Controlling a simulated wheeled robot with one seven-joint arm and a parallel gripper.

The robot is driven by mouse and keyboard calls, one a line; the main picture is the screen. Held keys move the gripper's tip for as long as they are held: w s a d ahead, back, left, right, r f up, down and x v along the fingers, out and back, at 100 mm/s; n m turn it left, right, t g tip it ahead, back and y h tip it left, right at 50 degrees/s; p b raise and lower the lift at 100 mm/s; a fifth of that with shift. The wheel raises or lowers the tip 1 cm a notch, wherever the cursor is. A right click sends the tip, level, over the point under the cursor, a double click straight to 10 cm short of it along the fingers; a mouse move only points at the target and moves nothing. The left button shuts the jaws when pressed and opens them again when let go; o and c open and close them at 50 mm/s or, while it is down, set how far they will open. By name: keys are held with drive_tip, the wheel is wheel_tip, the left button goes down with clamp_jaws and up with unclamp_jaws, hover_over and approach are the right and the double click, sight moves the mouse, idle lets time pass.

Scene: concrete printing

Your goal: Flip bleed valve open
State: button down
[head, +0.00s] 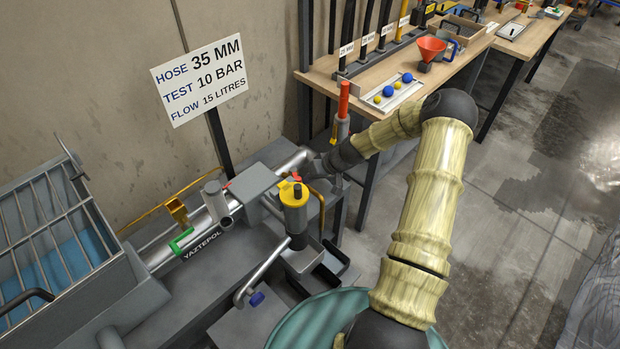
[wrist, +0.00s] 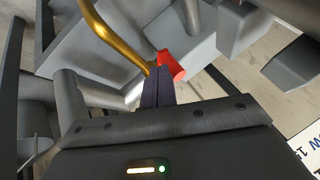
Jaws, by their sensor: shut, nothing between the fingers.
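A small red handle, which looks like the bleed valve lever, shows in the wrist view (wrist: 171,66) right at my fingertips. It appears to touch or nearly touch them; I cannot tell which. In the head view a red piece (head: 297,177) sits by the pipe end, just above a yellow-capped cylinder (head: 294,193). My gripper (wrist: 158,72) is shut with nothing between its dark fingers. In the head view my gripper (head: 308,167) reaches in from the right beside the pipe, and its fingertips are hard to make out. The valve's body and seat are mostly hidden.
A gold bent tube (wrist: 112,38) runs close beside my fingers. The grey pipe (head: 210,220) marked YAZTEPOL lies to the left, with a caged blue tank (head: 50,260) beyond. A red-topped post (head: 343,105) stands behind my wrist. A sign (head: 200,80) stands at the wall.

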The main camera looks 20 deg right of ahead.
drive_tip(key=shift+s+a+b, duration=0.25)
drive_tip(key=shift+a+b, duration=0.25)
drive_tip(key=shift+a, duration=0.65)
drive_tip(key=shift+r, duration=0.1)
drive_tip(key=s+d+r+p, duration=0.2)
drive_tip(key=s+r+p, duration=0.3)
drive_tip(key=r, duration=0.2)
drive_tip(key=shift+s+r, duration=0.35)
drive_tip(key=shift+r, duration=0.05)
drive_tip(key=shift+w, duration=0.2)
